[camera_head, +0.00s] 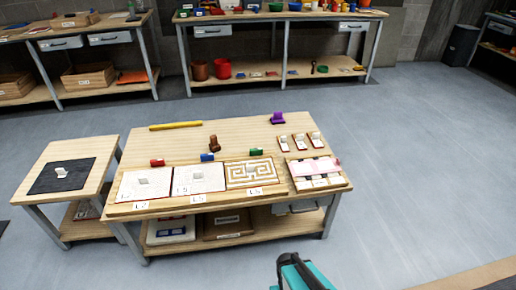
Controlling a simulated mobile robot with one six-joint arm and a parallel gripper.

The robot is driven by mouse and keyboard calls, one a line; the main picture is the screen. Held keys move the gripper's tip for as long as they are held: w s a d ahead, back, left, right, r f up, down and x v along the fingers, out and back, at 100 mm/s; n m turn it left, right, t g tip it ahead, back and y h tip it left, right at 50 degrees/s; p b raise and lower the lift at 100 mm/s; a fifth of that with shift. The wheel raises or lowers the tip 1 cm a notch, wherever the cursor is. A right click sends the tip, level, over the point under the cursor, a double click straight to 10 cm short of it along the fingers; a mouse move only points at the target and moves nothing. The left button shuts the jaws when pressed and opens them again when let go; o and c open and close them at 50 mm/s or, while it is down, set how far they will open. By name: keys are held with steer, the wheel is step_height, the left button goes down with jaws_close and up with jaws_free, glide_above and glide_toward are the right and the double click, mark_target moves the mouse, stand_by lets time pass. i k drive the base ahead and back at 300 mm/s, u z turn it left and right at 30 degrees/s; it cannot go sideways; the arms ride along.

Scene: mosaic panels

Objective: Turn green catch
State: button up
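The green catch (256,152) is a small green piece at the back edge of the brown-and-white maze-patterned panel (233,182) on the middle table. A similar blue catch (207,157) is at the back of the middle white panel (183,187), and a red catch (157,162) is behind the left white panel (128,192). The exact turn of each catch is too small to tell. A teal and black part of my own body shows at the bottom edge, well in front of the table. My gripper's fingers are not visible.
The wooden table (175,140) also bears a yellow bar (175,126), a brown figure (214,144), a purple piece (278,118), several small white-topped pieces and a pink-and-white board (313,167). A side table (90,150) stands left. Floor is clear to the right.

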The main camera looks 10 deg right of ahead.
mark_target(256, 152)
steer(key=i, duration=0.9)
steer(key=z, duration=0.55)
steer(key=k, duration=0.15)
steer(key=u, duration=2.7)
